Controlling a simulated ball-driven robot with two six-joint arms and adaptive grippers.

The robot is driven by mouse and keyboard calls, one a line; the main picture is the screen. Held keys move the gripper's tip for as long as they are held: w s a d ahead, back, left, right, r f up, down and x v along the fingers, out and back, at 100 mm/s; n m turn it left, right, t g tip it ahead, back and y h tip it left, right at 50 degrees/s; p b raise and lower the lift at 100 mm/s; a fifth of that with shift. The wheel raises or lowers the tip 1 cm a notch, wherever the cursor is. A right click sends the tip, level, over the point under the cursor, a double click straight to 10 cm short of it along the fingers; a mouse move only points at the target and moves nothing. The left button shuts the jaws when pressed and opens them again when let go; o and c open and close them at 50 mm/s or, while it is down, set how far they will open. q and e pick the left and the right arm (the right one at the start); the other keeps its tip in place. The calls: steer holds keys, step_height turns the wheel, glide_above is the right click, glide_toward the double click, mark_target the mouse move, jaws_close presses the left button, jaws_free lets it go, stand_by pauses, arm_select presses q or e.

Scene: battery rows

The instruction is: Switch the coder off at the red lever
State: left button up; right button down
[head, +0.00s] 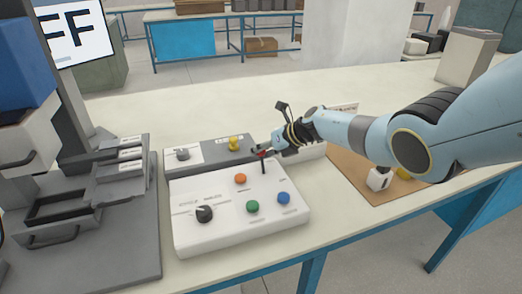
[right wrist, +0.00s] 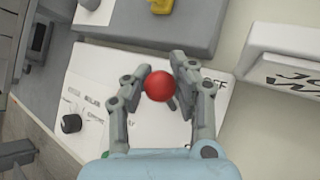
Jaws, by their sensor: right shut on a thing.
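The coder's white control panel (head: 240,208) lies on the table in the middle of the head view, with orange, green and blue buttons and a black knob. The red lever (head: 262,156) stands at its back right corner. In the right wrist view the lever's round red ball (right wrist: 160,86) sits between my two fingers. My right gripper (head: 262,150) reaches in from the right and is shut on the red lever; in the right wrist view the fingers (right wrist: 161,80) are at both sides of the ball. The lever's lower shaft is mostly hidden in the wrist view. My left gripper is not in view.
Behind the panel is a grey box with a yellow knob (head: 234,143) and a grey knob (head: 183,153). A dark grey machine (head: 115,255) stands at the left. A brown board (head: 365,185) with a small white object (head: 379,179) lies under my right arm.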

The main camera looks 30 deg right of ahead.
steer(key=shift+w+d, duration=0.15)
steer(key=shift+d, duration=0.05)
stand_by(0.4)
steer(key=c, duration=1)
jaws_free()
steer(key=shift+d+r, duration=0.1)
steer(key=shift+c, duration=0.2)
steer(key=shift+o, duration=0.3)
steer(key=v, duration=1.2)
